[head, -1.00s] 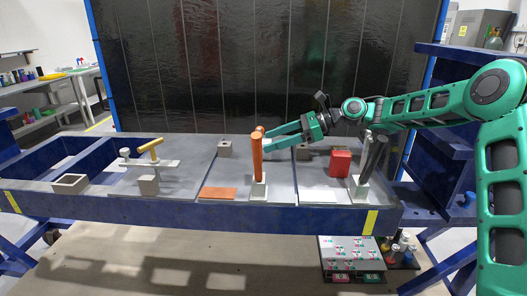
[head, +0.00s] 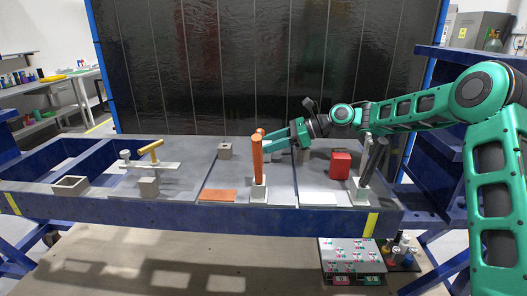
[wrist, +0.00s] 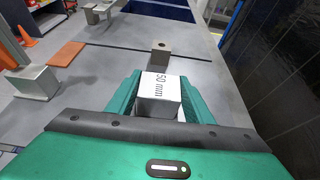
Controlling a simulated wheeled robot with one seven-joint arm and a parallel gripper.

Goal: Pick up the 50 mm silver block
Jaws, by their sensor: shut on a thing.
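The silver block, with "50 mm" printed on its top, shows in the wrist view (wrist: 160,88) between the two green fingers of my gripper (wrist: 158,100). The fingers are shut on its sides. In the head view my gripper (head: 279,142) reaches leftward over the middle of the table, behind the upright orange post (head: 257,160). The block is hidden there behind the post and the fingers. I cannot tell whether its underside touches the table.
A grey block with a hole (wrist: 161,52) stands ahead of the held block; the head view also shows it (head: 225,151). A red block (head: 340,165) and a dark tilted post (head: 374,158) stand to the right. An orange plate (head: 218,195) lies at the front edge.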

